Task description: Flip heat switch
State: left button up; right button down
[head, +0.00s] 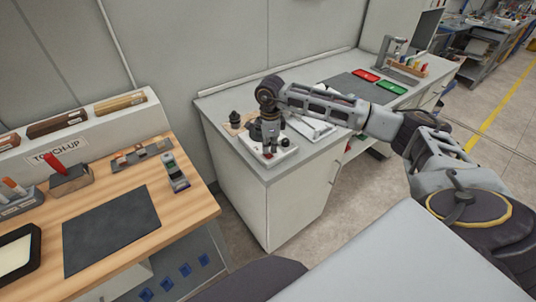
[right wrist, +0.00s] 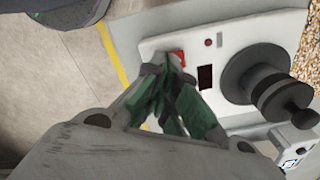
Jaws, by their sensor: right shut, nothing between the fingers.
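The white device (head: 285,154) sits near the front left end of the grey bench, with my right gripper (head: 269,150) over it. In the right wrist view, the white panel (right wrist: 225,25) carries a red switch (right wrist: 178,57), a dark rectangular window (right wrist: 205,77) and a small red round light (right wrist: 208,42). My right gripper (right wrist: 168,65) has green fingers, shut and empty, with the tips right at the red switch. They partly hide it, so I cannot tell whether they touch it or which way it is set. My left gripper is not in view.
A large dark round part (right wrist: 255,75) stands beside the window on the device. The grey bench (head: 225,105) also bears a red tray (head: 366,75) and a green tray (head: 392,87) farther back. A wooden touch-up bench (head: 190,205) stands at left, with a floor gap between.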

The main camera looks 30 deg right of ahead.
aim_at(269, 156)
jog(key=shift+f+b, duration=0.85)
jog(key=shift+f, duration=0.4)
dwell(1.5)
jog(key=shift+r, duration=0.1)
jog(key=shift+r+p, duration=1.75)
jog(key=shift+r, duration=1.7)
jog(key=shift+a, duration=0.1)
